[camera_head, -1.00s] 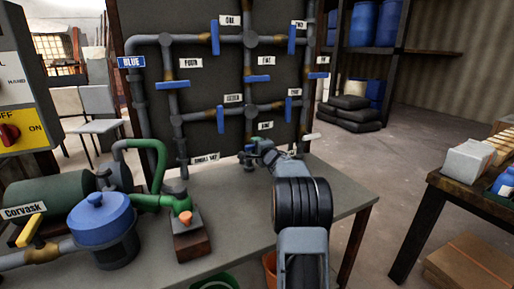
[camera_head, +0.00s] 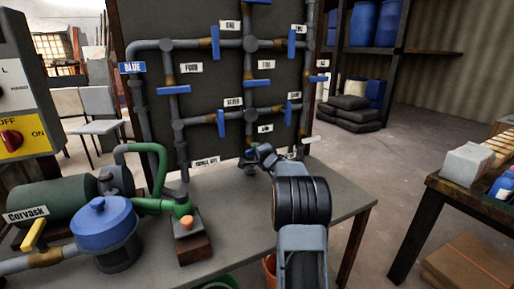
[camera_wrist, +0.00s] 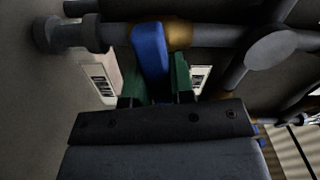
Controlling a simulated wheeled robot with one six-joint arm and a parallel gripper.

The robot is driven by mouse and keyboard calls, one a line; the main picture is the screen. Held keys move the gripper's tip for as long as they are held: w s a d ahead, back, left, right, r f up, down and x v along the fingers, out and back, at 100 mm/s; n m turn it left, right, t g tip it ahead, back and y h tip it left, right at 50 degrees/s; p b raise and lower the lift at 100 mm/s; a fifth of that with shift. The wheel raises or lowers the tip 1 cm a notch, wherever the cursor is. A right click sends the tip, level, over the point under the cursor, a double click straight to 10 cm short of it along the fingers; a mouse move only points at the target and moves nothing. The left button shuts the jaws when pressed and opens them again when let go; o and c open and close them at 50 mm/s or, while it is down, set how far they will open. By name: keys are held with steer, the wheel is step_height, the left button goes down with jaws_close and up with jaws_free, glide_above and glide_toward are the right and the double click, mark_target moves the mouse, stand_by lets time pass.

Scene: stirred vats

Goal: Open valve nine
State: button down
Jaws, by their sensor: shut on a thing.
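My gripper (camera_wrist: 155,90) is shut on a blue valve handle (camera_wrist: 149,52), with a green finger on each side of it. The handle stands across a grey pipe, beside a brass-coloured collar (camera_wrist: 177,34). In the head view my gripper (camera_head: 250,160) is at the lower middle of the pipe board, just below a small white label (camera_head: 265,128) that seems to read NINE. My wrist hides most of that valve there, so its angle is hard to tell from the head view.
Other blue valve handles (camera_head: 257,83) are on the pipes above. A blue-lidded pump (camera_head: 103,225) and a green hose (camera_head: 158,160) stand at the left of the bench (camera_head: 240,230). The right part of the bench is clear.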

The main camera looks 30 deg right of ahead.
steer(key=n+p, duration=0.1)
steer(key=n, duration=0.2)
steer(key=shift+n+p, duration=0.4)
steer(key=n, duration=0.3)
steer(key=shift+n, duration=0.3)
steer(key=n, duration=0.4)
steer(key=shift+n+b, duration=0.55)
steer(key=shift+n, duration=1.55)
steer(key=c, duration=1)
jaws_free()
steer(key=s, duration=0.4)
steer(key=s+a+p, duration=0.1)
steer(key=s, duration=0.4)
steer(key=s+a, duration=0.1)
steer(key=s, duration=0.3)
steer(key=shift+s, duration=0.35)
